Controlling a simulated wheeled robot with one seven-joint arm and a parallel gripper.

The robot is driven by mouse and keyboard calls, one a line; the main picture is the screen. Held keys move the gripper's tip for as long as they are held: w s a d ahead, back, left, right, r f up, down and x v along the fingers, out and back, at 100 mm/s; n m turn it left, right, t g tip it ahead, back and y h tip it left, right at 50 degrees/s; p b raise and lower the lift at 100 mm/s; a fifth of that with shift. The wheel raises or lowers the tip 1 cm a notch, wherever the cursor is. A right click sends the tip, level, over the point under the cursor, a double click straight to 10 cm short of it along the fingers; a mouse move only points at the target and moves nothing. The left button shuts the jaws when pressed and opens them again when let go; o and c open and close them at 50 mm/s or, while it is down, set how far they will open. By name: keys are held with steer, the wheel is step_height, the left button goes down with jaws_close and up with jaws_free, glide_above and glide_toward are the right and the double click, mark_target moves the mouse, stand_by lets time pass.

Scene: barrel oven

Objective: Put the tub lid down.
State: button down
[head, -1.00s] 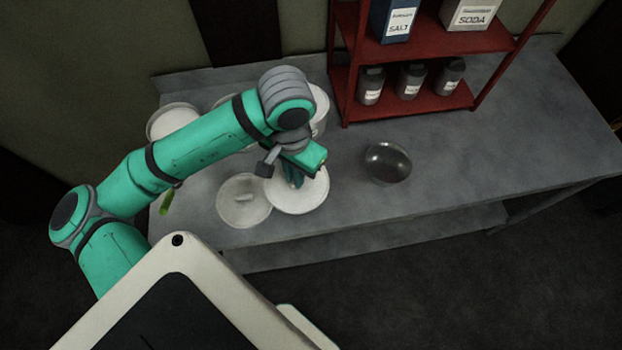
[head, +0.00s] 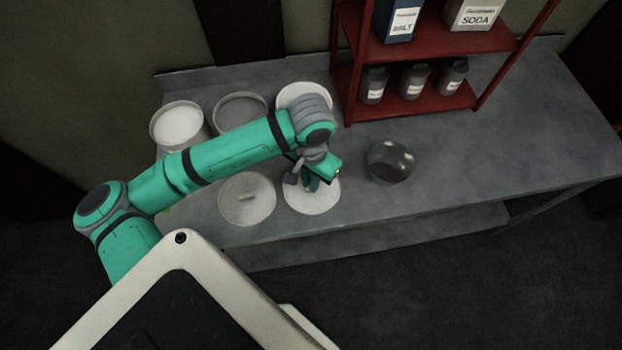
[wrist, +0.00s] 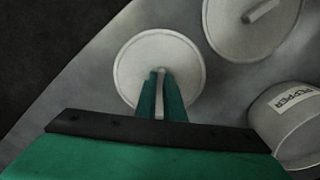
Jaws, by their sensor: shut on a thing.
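The tub lid (head: 325,203) is a round, pale grey disc under my gripper (head: 311,186) near the front edge of the worktop. In the wrist view the fingers (wrist: 160,86) are shut on the handle of the lid (wrist: 135,65), which looks level. It is at or very near the worktop; I cannot tell whether it touches. A second round lid with a bar handle (head: 262,205) is just left of it, with a narrow gap between them. It also shows at the top right of the wrist view (wrist: 232,32).
Tubs stand behind: a left one (head: 155,137), a middle one (head: 219,118) and a right one (head: 281,101) partly hidden by my arm. A tub labelled PEPPER (wrist: 277,137) shows in the wrist view. A metal bowl (head: 390,162) sits right; a red shelf (head: 410,112) stands behind. The worktop's right is clear.

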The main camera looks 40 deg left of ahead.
steer(key=shift+f, duration=0.15)
steer(key=c, duration=1.9)
jaws_free()
steer(key=shift+o, duration=0.2)
step_height(320, 180, up, 12)
steer(key=shift+r, duration=0.2)
